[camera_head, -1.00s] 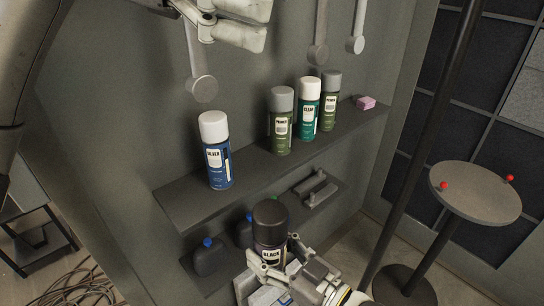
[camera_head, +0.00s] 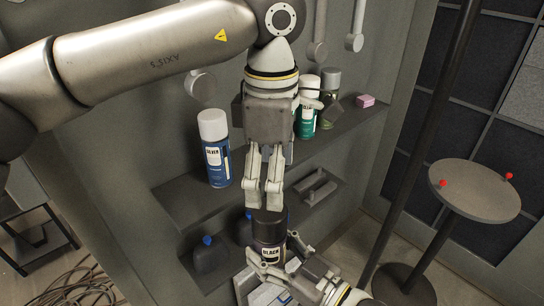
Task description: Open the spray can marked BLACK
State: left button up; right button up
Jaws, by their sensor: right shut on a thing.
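The spray can marked BLACK (camera_head: 270,252) is a dark can with a black cap (camera_head: 268,222), held upright below the shelf's front edge. My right gripper (camera_head: 277,262), coming from the lower right, is shut on the can's body around its label. My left gripper (camera_head: 263,205) points straight down from above, with its fingertips at the top of the black cap. A narrow gap shows between its two fingers, so it looks open. The fingertips overlap the cap's upper edge in the view, and I cannot tell whether they touch it. The cap is on the can.
A shelf (camera_head: 185,203) carries a blue SILVER can (camera_head: 216,150), a green CLEAR can (camera_head: 306,122), a grey-capped can (camera_head: 330,95) and a pink block (camera_head: 365,101). Dark bottles (camera_head: 208,256) stand on a lower shelf. A round stool (camera_head: 475,195) is at right.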

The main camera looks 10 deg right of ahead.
aim_at(271, 212)
pick_arm(q)
notch_tip(271, 212, down, 9)
jog(key=shift+r, duration=0.1)
jog(key=shift+c, duration=0.4)
jog(key=c, duration=1.2)
jog(key=shift+o, duration=0.2)
jog(key=shift+r, duration=0.1)
jog(key=shift+r, duration=1.1)
